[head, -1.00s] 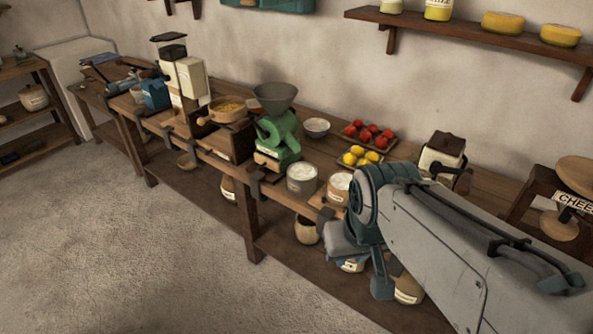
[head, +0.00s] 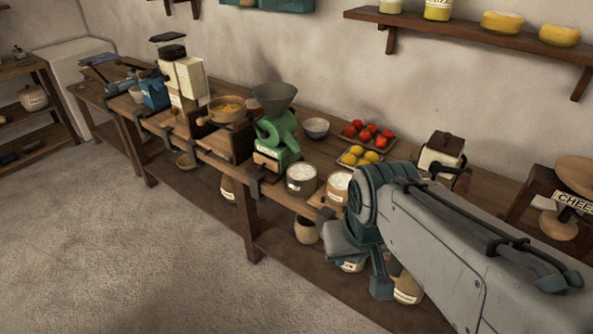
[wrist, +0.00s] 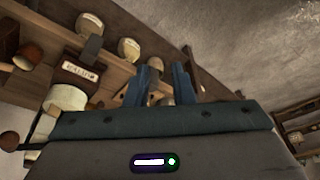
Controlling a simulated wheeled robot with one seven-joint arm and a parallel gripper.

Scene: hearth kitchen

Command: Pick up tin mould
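I cannot pick out a tin mould with certainty in either view. A small grey-white bowl (head: 316,127) stands on the bench behind the lemons, but I cannot tell if it is tin. My gripper shows in the wrist view (wrist: 166,84), with its two blue fingers apart and nothing visible between them. In the head view my arm reaches over the front right of the bench and hides part of it.
The long wooden bench (head: 350,206) holds a green grinder (head: 277,138), two white-filled canisters (head: 301,180), a tray of lemons (head: 359,156), a tray of red fruit (head: 368,132) and a box mill (head: 441,155). Pots stand on its lower shelf. The floor (head: 120,250) at left is clear.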

